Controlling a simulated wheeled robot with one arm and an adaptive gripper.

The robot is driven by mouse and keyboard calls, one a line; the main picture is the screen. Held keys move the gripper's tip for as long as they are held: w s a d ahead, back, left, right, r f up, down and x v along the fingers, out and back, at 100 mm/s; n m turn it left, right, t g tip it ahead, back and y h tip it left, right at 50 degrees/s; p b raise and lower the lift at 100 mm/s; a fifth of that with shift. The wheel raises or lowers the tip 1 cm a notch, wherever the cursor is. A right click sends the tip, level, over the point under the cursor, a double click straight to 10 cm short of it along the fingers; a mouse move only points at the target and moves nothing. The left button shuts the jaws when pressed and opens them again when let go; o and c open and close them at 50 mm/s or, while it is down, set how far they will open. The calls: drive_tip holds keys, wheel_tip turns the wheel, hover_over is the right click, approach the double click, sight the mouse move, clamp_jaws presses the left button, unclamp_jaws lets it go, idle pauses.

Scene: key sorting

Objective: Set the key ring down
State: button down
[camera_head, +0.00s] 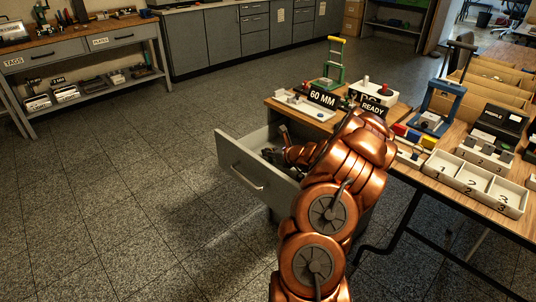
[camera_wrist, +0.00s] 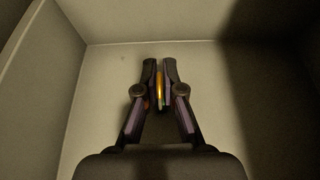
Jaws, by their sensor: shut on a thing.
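My gripper (camera_wrist: 160,72) is inside an open drawer and points at its bare floor in the wrist view. Its fingers are close together, shut on a thin thing with yellow-orange and green colouring, the key ring (camera_wrist: 159,82). Only a narrow strip of the key ring shows between the fingers. I cannot tell how far it is above the drawer floor. In the head view my gripper (camera_head: 272,154) reaches down into the grey drawer (camera_head: 246,178), and my arm covers the drawer's right part. The key ring cannot be made out there.
A wooden desk (camera_head: 283,103) above the drawer bears a "60 MM" sign (camera_head: 323,97) and a green press (camera_head: 333,70). A table to the right holds numbered white trays (camera_head: 478,178) and a blue press (camera_head: 440,100). The floor to the left is clear.

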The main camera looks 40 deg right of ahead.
drive_tip(key=shift+f, duration=0.1)
drive_tip(key=c, duration=1.3)
unclamp_jaws()
drive_tip(key=shift+r, duration=0.3)
drive_tip(key=p+v, duration=0.2)
drive_tip(key=v, duration=1)
